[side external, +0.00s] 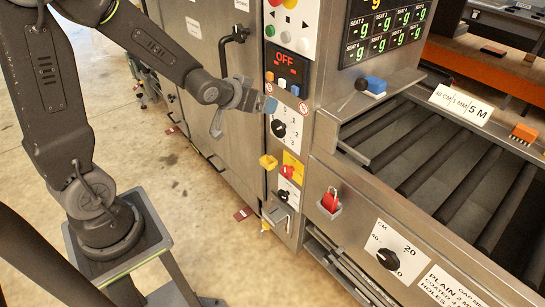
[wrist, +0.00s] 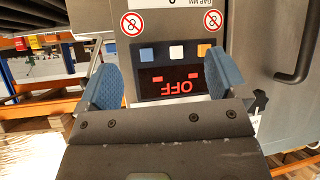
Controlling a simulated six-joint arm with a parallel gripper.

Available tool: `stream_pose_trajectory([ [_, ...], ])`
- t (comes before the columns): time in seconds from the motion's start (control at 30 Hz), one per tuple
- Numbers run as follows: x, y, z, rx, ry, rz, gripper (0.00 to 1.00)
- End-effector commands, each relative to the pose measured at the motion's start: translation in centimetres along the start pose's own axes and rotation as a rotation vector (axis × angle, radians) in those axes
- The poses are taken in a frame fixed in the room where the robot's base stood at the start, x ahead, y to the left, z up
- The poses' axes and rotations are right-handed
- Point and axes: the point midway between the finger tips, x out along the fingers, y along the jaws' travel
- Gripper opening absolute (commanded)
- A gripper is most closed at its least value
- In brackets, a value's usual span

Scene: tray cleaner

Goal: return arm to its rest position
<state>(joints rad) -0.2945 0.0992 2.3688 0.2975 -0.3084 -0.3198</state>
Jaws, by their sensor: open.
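My gripper (side external: 266,103) is in front of the machine's control panel, close to the buttons under the red OFF display (side external: 287,66). In the wrist view my gripper (wrist: 163,78) shows two blue-padded fingers spread wide apart with nothing held between them. The OFF display (wrist: 168,84) appears upside down between the fingers, with the blue, white and orange buttons (wrist: 176,52) beside it. Whether a finger touches the panel cannot be told. My arm reaches across from the left, its elbow out of the frame at the top.
A numbered dial (side external: 279,128) sits just below my gripper. A steel door with a black handle (side external: 235,36) stands behind my forearm. The floor (side external: 170,170) at left is open.

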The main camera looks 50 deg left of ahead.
Motion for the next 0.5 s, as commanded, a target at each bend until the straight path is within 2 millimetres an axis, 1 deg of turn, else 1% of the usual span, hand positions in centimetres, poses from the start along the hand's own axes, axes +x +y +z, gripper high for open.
stream_pose_trajectory([
  [0.03, -2.0, 0.9, -0.6, 0.025, -0.024, -0.01, 0.91],
  [0.07, -3.1, 1.2, -0.7, 0.037, -0.047, -0.017, 0.91],
  [0.1, -4.6, 1.8, -0.8, 0.052, -0.076, -0.023, 0.91],
  [0.17, -6.9, 2.5, -0.6, 0.074, -0.125, -0.028, 0.91],
  [0.23, -9.8, 3.4, -0.2, 0.099, -0.182, -0.026, 0.91],
  [0.4, -16.7, 5.2, 1.9, 0.158, -0.323, 0.016, 0.91],
  [0.5, -20.0, 5.8, 3.3, 0.191, -0.392, 0.051, 0.91],
])
